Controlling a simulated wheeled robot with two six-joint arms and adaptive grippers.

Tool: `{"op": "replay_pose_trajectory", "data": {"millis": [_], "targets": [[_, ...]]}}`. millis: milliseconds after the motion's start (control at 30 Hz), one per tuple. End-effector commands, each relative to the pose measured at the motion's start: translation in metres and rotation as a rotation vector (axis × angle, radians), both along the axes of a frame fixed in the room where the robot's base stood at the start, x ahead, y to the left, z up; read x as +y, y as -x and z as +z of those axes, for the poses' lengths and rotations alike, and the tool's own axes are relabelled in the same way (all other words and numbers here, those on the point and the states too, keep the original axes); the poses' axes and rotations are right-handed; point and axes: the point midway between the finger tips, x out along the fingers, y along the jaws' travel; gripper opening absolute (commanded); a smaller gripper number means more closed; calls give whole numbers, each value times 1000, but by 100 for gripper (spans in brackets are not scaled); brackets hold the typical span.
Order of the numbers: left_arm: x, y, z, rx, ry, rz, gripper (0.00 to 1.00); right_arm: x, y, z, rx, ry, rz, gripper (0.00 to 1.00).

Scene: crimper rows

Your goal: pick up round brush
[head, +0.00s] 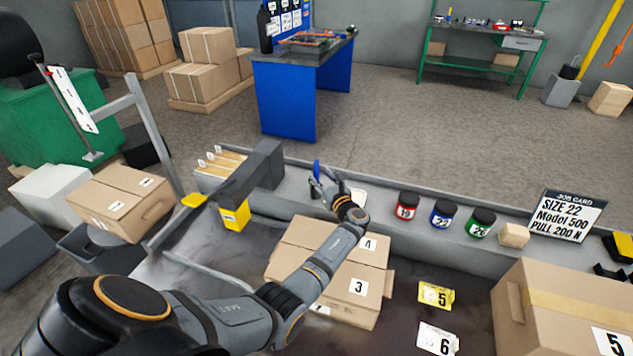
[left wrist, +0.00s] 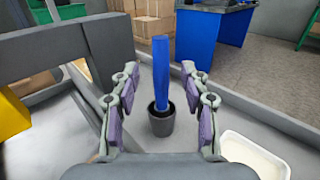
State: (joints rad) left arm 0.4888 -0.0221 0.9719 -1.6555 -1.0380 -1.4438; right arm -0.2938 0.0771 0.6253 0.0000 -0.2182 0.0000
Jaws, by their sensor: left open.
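What I take for the round brush (left wrist: 161,72) shows a thick blue upright handle in the left wrist view. It stands in a small dark grey cup (left wrist: 161,123); its lower end is hidden inside. In the head view the blue handle (head: 317,170) shows small at the gripper's tip. My left gripper (left wrist: 160,74) is open, with one finger on each side of the handle and a visible gap on both sides. It also shows in the head view (head: 324,183), over the grey ledge. My right gripper is not in view.
A white tray (left wrist: 252,157) lies right of the cup. A grey stand (head: 264,168) with a yellow block (head: 235,216) is close on the left. Red (head: 406,207), blue (head: 443,215) and green (head: 480,223) jars line the ledge. Cartons (head: 358,287) lie below the arm.

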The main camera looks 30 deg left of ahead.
Motion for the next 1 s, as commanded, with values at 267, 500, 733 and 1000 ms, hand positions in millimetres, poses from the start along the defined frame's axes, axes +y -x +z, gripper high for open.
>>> {"op": "replay_pose_trajectory", "data": {"millis": [267,500,733,1000], "targets": [[29,-18,-1,-1,1,0,46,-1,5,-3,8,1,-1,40],[28,-18,-1,-1,1,0,38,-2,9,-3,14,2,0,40],[28,-18,-1,-1,1,-1,6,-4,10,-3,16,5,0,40],[28,-18,-1,-1,1,-1,0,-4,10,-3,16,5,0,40]]}}
